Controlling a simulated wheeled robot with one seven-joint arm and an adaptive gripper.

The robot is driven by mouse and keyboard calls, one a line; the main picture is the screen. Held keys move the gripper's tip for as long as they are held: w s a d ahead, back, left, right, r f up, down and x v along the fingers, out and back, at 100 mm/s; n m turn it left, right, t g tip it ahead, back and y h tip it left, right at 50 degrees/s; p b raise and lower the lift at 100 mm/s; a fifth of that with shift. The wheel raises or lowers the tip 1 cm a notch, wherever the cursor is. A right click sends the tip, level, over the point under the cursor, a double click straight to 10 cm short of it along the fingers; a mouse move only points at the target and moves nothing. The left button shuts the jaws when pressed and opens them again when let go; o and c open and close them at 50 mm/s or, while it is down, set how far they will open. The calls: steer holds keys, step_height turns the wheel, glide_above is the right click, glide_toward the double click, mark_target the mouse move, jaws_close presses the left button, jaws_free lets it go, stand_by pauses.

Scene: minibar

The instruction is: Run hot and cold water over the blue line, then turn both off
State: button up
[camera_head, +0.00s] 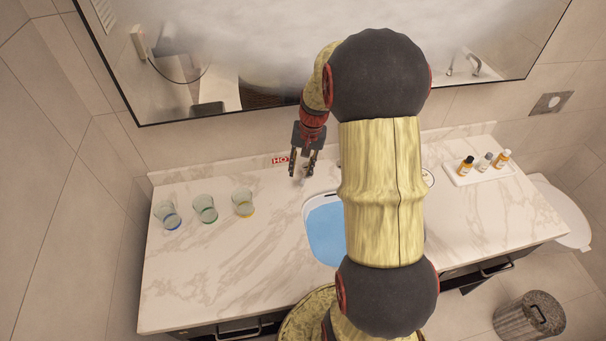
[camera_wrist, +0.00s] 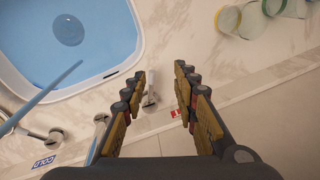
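My gripper (camera_head: 301,174) is open at the back of the counter by the red HOT label (camera_head: 280,160). In the wrist view its fingers (camera_wrist: 160,70) are apart, and a small metal tap lever (camera_wrist: 150,96) shows between them, closer to the left finger; I cannot tell if they touch. Another metal lever (camera_wrist: 52,135) is by the blue COLD label (camera_wrist: 43,162). The basin (camera_head: 309,206) holds pale blue water (camera_head: 327,232), also in the wrist view (camera_wrist: 40,40). A pale blue streak (camera_wrist: 50,88) crosses the basin's corner; whether it is running water is unclear. I cannot make out a blue line.
Three glasses, with blue (camera_head: 167,214), green (camera_head: 205,208) and yellow (camera_head: 243,202) bottoms, stand on the counter's left. A white tray (camera_head: 460,181) with small bottles is at the right. A mirror (camera_head: 250,50) hangs behind. My arm hides the basin's right part.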

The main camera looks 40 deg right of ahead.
steer(key=m, duration=0.2)
glide_toward(304, 178)
steer(key=f, duration=0.6)
steer(key=w+a+f, duration=0.1)
steer(key=f, duration=0.1)
steer(key=shift+f+b, duration=0.3)
steer(key=shift+c, duration=0.9)
jaws_close()
